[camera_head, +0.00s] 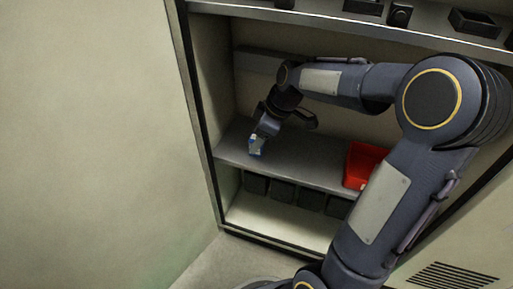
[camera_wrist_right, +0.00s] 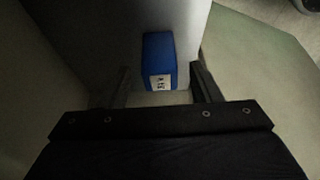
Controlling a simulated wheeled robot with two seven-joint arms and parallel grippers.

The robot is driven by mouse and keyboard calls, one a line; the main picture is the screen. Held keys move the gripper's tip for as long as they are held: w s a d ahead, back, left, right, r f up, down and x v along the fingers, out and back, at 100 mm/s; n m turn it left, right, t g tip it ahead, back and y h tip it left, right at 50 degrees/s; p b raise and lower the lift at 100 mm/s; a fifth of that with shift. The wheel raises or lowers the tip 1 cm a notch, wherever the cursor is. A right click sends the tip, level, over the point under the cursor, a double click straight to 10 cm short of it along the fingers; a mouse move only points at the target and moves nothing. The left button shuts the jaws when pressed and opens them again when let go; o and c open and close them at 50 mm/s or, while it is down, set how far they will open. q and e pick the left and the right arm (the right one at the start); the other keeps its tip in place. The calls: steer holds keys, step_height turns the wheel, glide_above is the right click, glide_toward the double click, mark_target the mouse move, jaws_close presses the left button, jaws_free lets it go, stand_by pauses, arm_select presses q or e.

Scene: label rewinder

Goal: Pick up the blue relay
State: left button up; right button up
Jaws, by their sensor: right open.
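The blue relay (camera_wrist_right: 158,54) is a small blue block with a white label on its near end, seen in the right wrist view. In the head view the relay (camera_head: 256,152) is a small blue and white patch on the left part of the grey shelf, partly covered by my right gripper. My right gripper (camera_head: 258,142) is over the left end of the shelf. In the right wrist view its two fingers (camera_wrist_right: 161,88) are apart, one on each side of the relay's near end. I cannot tell whether they touch it. My left gripper is not in view.
A red bin (camera_head: 362,165) stands on the same shelf to the right. Several dark boxes (camera_head: 283,191) sit below the shelf. An upper shelf (camera_head: 330,17) holds dark items.

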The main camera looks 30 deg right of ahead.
steer(key=x, duration=0.2)
steer(key=shift+a+f+b, duration=0.1)
steer(key=shift+f+b, duration=0.2)
steer(key=shift+b, duration=0.05)
steer(key=shift+r, duration=0.1)
steer(key=c, duration=1.1)
